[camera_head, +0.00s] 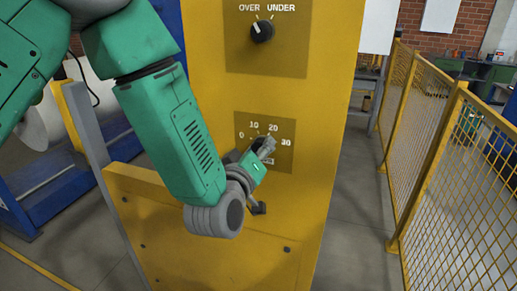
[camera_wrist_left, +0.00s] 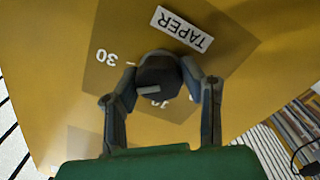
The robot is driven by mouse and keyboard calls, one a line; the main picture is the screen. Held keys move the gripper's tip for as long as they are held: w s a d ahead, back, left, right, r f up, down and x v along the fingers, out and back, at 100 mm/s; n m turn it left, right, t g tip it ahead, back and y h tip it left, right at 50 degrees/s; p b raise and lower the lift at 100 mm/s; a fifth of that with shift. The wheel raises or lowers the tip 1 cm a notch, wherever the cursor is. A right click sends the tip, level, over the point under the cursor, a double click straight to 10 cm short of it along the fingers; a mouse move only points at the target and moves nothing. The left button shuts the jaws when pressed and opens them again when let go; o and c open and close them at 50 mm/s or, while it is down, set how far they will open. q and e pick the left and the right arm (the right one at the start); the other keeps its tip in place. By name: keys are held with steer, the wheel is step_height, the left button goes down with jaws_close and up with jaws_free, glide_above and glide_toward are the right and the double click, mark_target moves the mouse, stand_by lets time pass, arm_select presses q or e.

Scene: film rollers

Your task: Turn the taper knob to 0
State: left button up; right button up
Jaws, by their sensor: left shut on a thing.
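The taper knob (camera_wrist_left: 158,72) is a dark round knob on the yellow cabinet's lower dial plate (camera_head: 285,158), which has 0, 10, 20 and 30 marks. My left gripper (camera_head: 265,147) is shut on it, with one finger on each side in the left wrist view. That view is turned about, with the TAPER label (camera_wrist_left: 181,29) above the knob and 30 at its left. A light mark shows on the knob's lower side, near a partly hidden number. The exact setting cannot be told. In the head view the gripper hides most of the knob. My right gripper is not in view.
An OVER/UNDER knob (camera_head: 262,31) sits higher on the yellow cabinet (camera_head: 330,60). A yellow mesh fence (camera_head: 440,170) stands at the right. A blue machine frame (camera_head: 50,190) with a pale roller is at the left. Grey floor lies between the cabinet and fence.

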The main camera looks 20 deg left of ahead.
arm_select(q)
steer(key=shift+d+r, duration=0.15)
steer(key=shift+a, duration=0.2)
steer(key=shift+s+d+f, duration=0.1)
steer(key=shift+s+f, duration=0.05)
steer(key=shift+f, duration=0.3)
stand_by(0.8)
steer(key=o, duration=1.1)
steer(key=shift+o, duration=0.2)
steer(key=shift+s+r, duration=0.1)
steer(key=shift+r, duration=0.05)
steer(key=s, duration=0.7)
steer(key=shift+s, duration=0.15)
